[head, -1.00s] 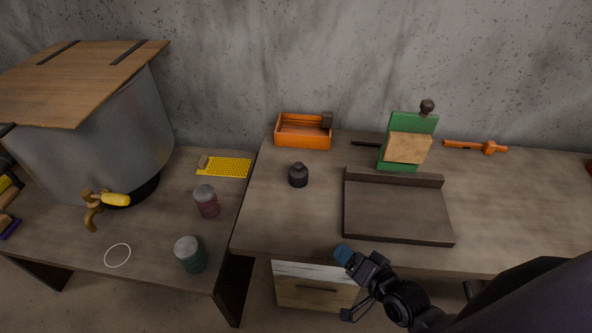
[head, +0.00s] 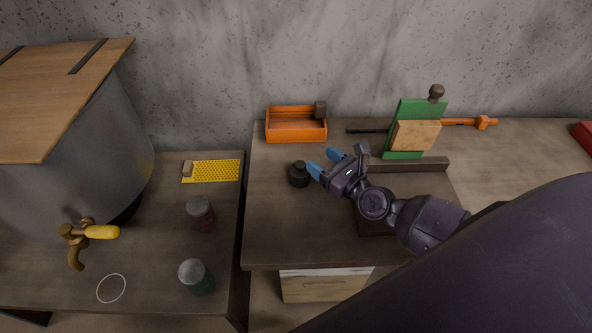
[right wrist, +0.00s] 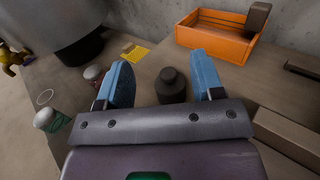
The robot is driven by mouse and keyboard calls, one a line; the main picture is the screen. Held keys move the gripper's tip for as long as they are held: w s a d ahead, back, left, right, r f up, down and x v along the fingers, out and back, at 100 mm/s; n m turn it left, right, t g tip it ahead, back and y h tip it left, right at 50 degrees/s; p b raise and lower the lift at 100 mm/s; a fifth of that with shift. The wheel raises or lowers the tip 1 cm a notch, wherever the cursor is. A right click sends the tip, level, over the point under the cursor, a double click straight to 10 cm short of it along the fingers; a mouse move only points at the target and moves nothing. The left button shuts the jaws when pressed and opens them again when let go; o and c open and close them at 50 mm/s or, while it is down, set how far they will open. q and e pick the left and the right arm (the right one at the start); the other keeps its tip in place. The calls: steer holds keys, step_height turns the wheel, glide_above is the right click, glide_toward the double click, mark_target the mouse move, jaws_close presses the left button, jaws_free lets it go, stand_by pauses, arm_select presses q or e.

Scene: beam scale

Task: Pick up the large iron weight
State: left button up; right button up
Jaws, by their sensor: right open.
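The large iron weight (head: 298,174) is a dark, squat cylinder with a small knob on top. It stands upright on the right-hand table, in front of the orange crate. My right gripper (head: 322,163) is open and empty, its blue fingertips just right of the weight in the head view. In the right wrist view the weight (right wrist: 171,86) shows between the two spread fingers (right wrist: 164,82), a little beyond them. I cannot tell whether a finger touches it. My left gripper is not in view.
An orange crate (head: 296,138) with a dark block stands behind the weight. A dark wooden board (head: 432,164), partly hidden by my arm, lies to the right, near a green board (head: 398,145). Two jars (head: 201,214) and a large pot (head: 75,150) stand on the left table.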

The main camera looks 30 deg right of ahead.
steer(key=b, duration=0.2)
glide_toward(302, 165)
steer(key=shift+w+a+r, duration=0.15)
steer(key=shift+w+r, duration=0.35)
steer(key=shift+w, duration=0.05)
steer(key=shift+w+a+r, duration=0.15)
steer(key=shift+w+r, duration=0.4)
steer(key=shift+w, duration=0.05)
step_height(302, 165, down, 3)
steer(key=shift+r+b, duration=0.25)
steer(key=shift+b, duration=0.05)
steer(key=shift+w, duration=0.3)
steer(key=shift+w+a+r, duration=0.1)
steer(key=shift+w+a, duration=0.1)
steer(key=shift+w, duration=0.25)
steer(key=shift+x, duration=3)
steer(key=c, duration=1)
jaws_close()
steer(key=shift+w+r, duration=0.1)
steer(key=shift+r, duration=0.05)
